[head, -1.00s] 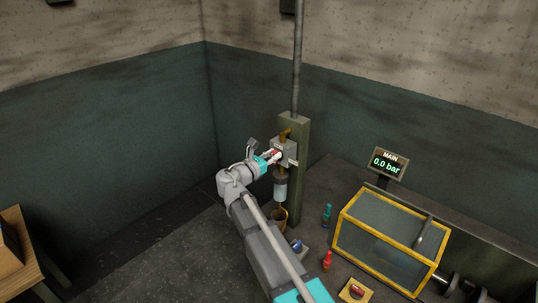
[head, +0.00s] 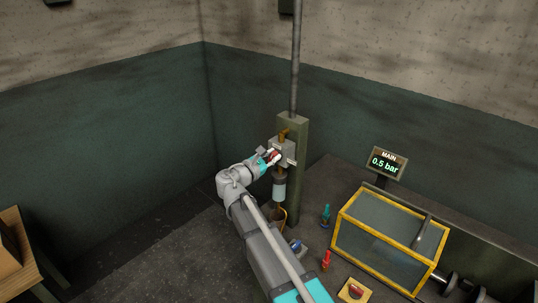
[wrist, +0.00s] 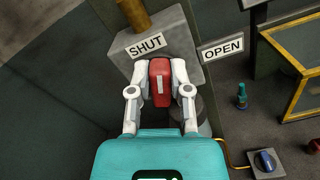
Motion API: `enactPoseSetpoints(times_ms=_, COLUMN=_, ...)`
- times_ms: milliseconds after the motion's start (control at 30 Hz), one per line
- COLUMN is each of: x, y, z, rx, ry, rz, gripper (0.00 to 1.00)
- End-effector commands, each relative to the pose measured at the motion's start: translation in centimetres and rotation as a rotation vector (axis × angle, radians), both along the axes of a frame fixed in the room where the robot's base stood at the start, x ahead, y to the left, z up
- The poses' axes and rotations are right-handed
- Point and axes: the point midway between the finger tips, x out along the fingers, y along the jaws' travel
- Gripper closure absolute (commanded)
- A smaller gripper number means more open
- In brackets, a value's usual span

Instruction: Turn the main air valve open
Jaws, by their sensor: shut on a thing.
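The main air valve is a grey block (wrist: 190,35) on a green post (head: 297,195), with a red handle (wrist: 160,82) on its front. In the wrist view a SHUT label (wrist: 146,45) sits above the handle and an OPEN label (wrist: 222,47) sits to its right. My gripper (wrist: 160,84) is shut on the red handle, one white finger on each side. A pale stripe on the handle points up in the wrist view, between the fingers. The MAIN display (head: 387,163) reads 0.5 bar. In the head view my gripper (head: 270,156) partly covers the handle.
A yellow-framed clear box (head: 390,240) stands on the bench at right. A teal bottle-like item (head: 326,215), a red one (head: 326,260) and a red switch on a yellow base (head: 355,291) are near it. A wooden table (head: 22,245) is at far left.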

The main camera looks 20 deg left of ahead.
Motion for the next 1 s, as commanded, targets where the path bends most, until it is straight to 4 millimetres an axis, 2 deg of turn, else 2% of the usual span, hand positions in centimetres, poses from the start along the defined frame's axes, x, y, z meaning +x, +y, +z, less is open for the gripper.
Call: enactPoseSetpoints(times_ms=1000, x=0.08, y=-0.46, z=-0.77, rx=0.88, ry=-0.364, rz=0.007, gripper=1.0)
